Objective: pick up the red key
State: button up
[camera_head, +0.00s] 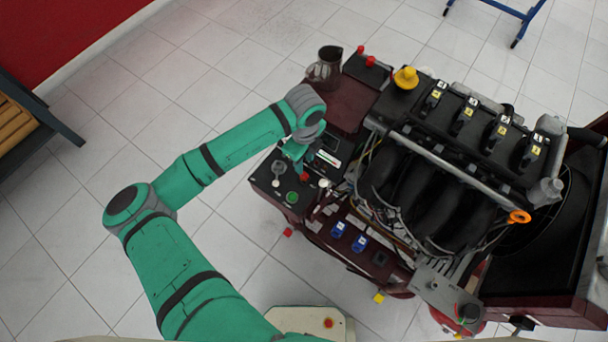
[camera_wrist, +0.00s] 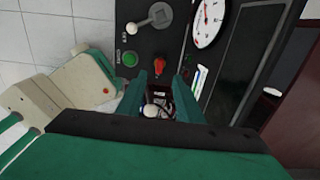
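The red key (camera_wrist: 160,66) stands on the black control panel (camera_wrist: 150,50), just beyond my fingertips in the wrist view. In the head view the red key (camera_head: 304,177) shows as a small red spot beside my fingers. My gripper (camera_wrist: 160,82) is open, its two green fingers apart with nothing held between them. The key appears in line with the gap between the fingertips. In the head view my gripper (camera_head: 295,160) is over the panel, partly hidden by my wrist.
Near the key are a green button (camera_wrist: 130,59), a white-knobbed lever (camera_wrist: 133,28) and a round gauge (camera_wrist: 208,20). A white-tipped lever (camera_wrist: 152,110) shows between my fingers. The engine (camera_head: 430,190) is to the right; a dark jug (camera_head: 325,68) stands behind.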

aim_at(304, 177)
notch_tip(304, 177, down, 8)
jog(key=shift+f, duration=0.15)
grip_shut()
dwell(0.3)
